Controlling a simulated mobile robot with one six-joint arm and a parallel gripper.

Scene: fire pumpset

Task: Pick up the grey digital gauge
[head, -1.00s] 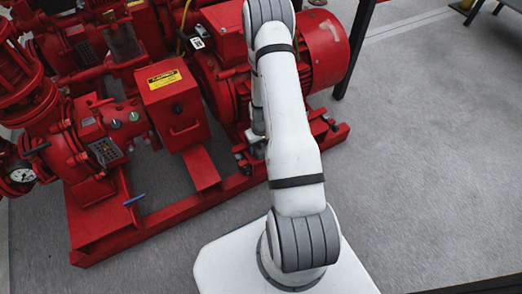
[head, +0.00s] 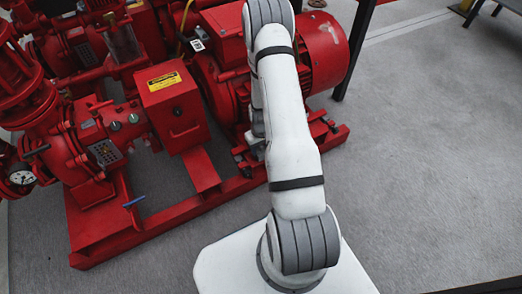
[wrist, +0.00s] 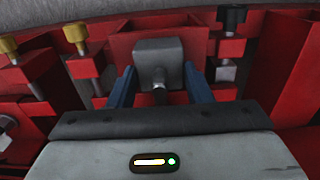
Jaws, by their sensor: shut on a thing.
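The grey digital gauge (wrist: 153,57) shows in the wrist view as a blocky grey body with a short dark stem below it. My gripper (wrist: 158,80) has its two blue fingers on either side of the gauge and is shut on it. A red open-topped box shape lies right behind and around the gauge in the picture, and I cannot tell whether the gauge touches it. In the head view my gripper and the gauge are not visible; my white arm covers that area.
Yellow-topped fittings (wrist: 76,34) stand left of the gauge in the wrist view, and a black knob (wrist: 232,17) stands to its right. The red pumpset (head: 175,110) fills the left of the head view. Grey floor (head: 430,160) at the right is clear.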

